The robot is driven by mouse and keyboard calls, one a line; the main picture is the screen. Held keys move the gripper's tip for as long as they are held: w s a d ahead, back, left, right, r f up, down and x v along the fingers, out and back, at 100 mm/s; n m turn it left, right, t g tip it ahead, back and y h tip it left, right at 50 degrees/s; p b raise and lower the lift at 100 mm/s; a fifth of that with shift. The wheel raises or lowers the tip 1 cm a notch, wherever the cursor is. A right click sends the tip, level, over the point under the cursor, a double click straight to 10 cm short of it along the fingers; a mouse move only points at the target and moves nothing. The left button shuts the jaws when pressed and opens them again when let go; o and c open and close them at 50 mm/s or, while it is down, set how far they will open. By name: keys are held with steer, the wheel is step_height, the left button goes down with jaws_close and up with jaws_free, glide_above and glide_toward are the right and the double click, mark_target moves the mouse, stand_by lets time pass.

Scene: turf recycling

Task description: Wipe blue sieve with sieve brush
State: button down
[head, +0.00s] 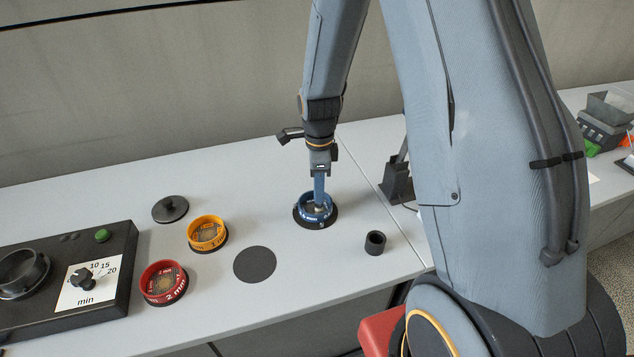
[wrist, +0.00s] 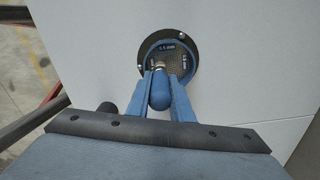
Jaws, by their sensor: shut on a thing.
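The blue sieve (head: 315,207) sits on a dark round pad near the right part of the table, below my arm. In the wrist view the blue sieve (wrist: 183,50) shows its grey mesh and a "0.5 mm" mark inside the rim. My gripper (head: 319,186) points down over the sieve. It is shut on the sieve brush (wrist: 160,92), whose rounded blue handle shows between the fingers. The brush's lower end reaches inside the sieve's rim. Whether it touches the mesh is hard to tell.
An orange sieve (head: 207,233), a red sieve (head: 164,282), a dark lid (head: 170,209) and an empty dark pad (head: 255,264) lie to the left. A black shaker with a dial (head: 75,275) stands far left. A small black holder (head: 375,243) stands right of the blue sieve.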

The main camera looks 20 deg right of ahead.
steer(key=shift+s+p, duration=0.35)
steer(key=shift+s, duration=0.5)
steer(key=shift+w, duration=0.15)
steer(key=shift+w, duration=1.25)
steer(key=shift+w+b, duration=0.65)
steer(key=shift+w, duration=1.4)
steer(key=shift+r, duration=0.1)
step_height(320, 180, up, 6)
steer(key=p, duration=0.3)
steer(key=shift+p, duration=0.4)
steer(key=shift+s+r, duration=0.1)
